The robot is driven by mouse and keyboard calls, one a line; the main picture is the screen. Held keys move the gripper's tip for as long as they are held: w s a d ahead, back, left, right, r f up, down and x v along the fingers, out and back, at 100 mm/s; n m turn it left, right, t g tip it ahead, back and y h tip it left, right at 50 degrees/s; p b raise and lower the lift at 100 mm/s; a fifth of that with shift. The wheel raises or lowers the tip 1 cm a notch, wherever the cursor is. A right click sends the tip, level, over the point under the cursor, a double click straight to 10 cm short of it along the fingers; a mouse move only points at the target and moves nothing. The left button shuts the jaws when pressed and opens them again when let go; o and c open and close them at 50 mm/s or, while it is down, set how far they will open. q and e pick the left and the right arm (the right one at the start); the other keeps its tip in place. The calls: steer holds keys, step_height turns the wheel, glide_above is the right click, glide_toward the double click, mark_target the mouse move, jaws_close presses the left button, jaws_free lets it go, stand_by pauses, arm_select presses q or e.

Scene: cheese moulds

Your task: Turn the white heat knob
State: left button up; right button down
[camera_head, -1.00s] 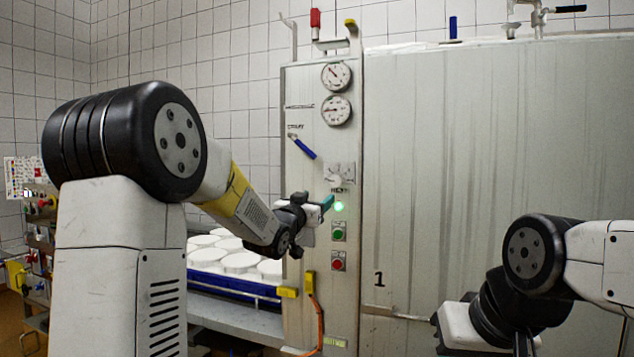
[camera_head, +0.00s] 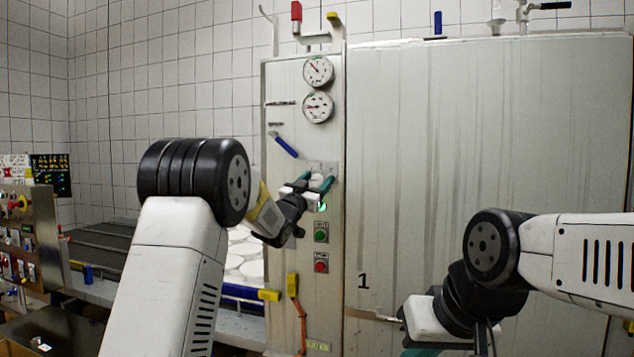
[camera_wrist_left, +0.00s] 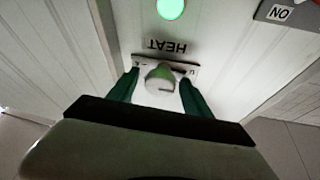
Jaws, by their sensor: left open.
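The white heat knob (camera_head: 317,181) is on the narrow front panel of the large steel cabinet, below a slanted blue lever. In the left wrist view the knob (camera_wrist_left: 160,78) sits on a small plate beside the word HEAT, which appears upside down. My left gripper (camera_head: 314,184) is open at the panel. Its two green fingers stand on either side of the knob in the wrist view, with small gaps seeming to show; I cannot tell whether either touches it. My right gripper (camera_head: 424,351) is low at the bottom edge, mostly cut off.
A lit green lamp (camera_wrist_left: 170,9), a green button (camera_head: 321,232) and a red button (camera_head: 321,262) sit below the knob. The blue lever (camera_head: 285,146) and two gauges are above. White moulds (camera_head: 250,270) stand left of the panel, behind my left arm.

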arm_select(q)
jaws_close()
steer(key=shift+m, duration=0.4)
steer(key=m+g+h, duration=0.1)
steer(key=m, duration=0.1)
steer(key=m+g+h, duration=0.1)
steer(key=m, duration=0.1)
steer(key=shift+m, duration=0.4)
steer(key=m+g, duration=0.1)
steer(key=m, duration=0.1)
steer(key=m+g, duration=0.1)
steer(key=m, duration=0.2)
steer(key=shift+m+g+h, duration=0.3)
steer(key=m+g, duration=0.1)
steer(key=m, duration=0.3)
steer(key=shift+m+g, duration=0.3)
steer(key=shift+g, duration=0.1)
steer(key=shift+f+m+g+y, duration=0.1)
steer(key=shift+m+g+y, duration=0.3)
steer(key=shift+m, duration=0.6)
steer(key=shift+f+m+g+y, duration=0.1)
steer(key=shift+m+g+y, duration=0.1)
steer(key=shift+m+y, duration=0.6)
steer(key=shift+m, duration=0.3)
